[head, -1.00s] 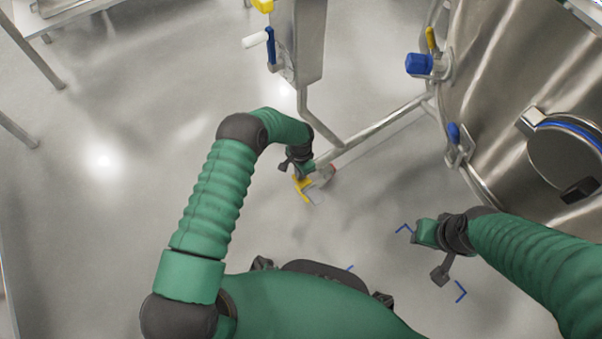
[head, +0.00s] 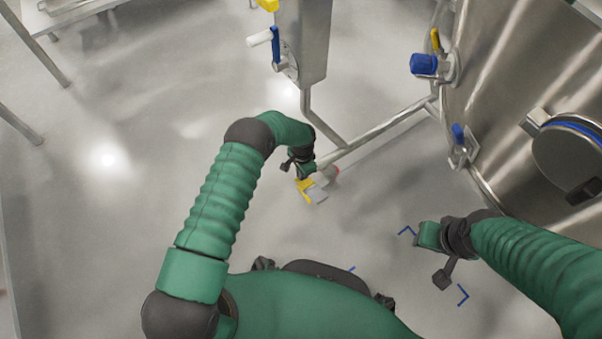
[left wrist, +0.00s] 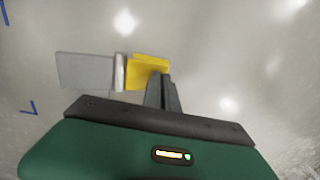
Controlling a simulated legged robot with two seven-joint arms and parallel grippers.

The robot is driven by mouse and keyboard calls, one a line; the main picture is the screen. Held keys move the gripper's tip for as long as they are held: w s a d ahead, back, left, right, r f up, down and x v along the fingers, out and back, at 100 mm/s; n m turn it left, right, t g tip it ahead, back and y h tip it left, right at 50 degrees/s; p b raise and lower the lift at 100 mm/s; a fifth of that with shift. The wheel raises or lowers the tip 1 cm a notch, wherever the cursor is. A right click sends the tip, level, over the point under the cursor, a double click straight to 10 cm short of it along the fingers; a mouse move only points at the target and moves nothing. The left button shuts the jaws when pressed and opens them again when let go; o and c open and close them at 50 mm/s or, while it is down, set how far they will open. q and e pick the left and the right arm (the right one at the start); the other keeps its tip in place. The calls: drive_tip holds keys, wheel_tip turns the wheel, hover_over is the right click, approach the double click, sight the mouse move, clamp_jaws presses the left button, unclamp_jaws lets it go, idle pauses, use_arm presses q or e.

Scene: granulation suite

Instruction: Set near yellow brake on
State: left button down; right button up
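The near yellow brake (head: 304,189) is a small yellow pedal at the foot of the stand's near leg, close to the floor. A flat grey plate (head: 318,196) sits beside it. In the left wrist view the yellow pedal (left wrist: 148,72) and grey plate (left wrist: 85,70) lie side by side with a pale cylinder between them. My left gripper (head: 302,176) is right over the pedal. Its dark fingers (left wrist: 160,88) look shut, with tips overlapping the pedal's edge; contact is unclear. My right gripper (head: 425,235) is low at the right, away from the brake; its fingers are hidden.
The steel stand's tube leg (head: 375,131) runs from the pedal toward a large steel vessel (head: 500,80) at right. A column (head: 304,40) with a blue lever stands behind. Blue floor marks (head: 462,294) lie near my right gripper.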

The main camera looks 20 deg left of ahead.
use_arm(q)
drive_tip(key=shift+s+f, duration=0.1)
drive_tip(key=shift+f, duration=0.1)
wheel_tip(320, 180, up, 12)
drive_tip(key=p, duration=0.8)
drive_tip(key=shift+d, duration=0.25)
drive_tip(key=shift+s, duration=0.2)
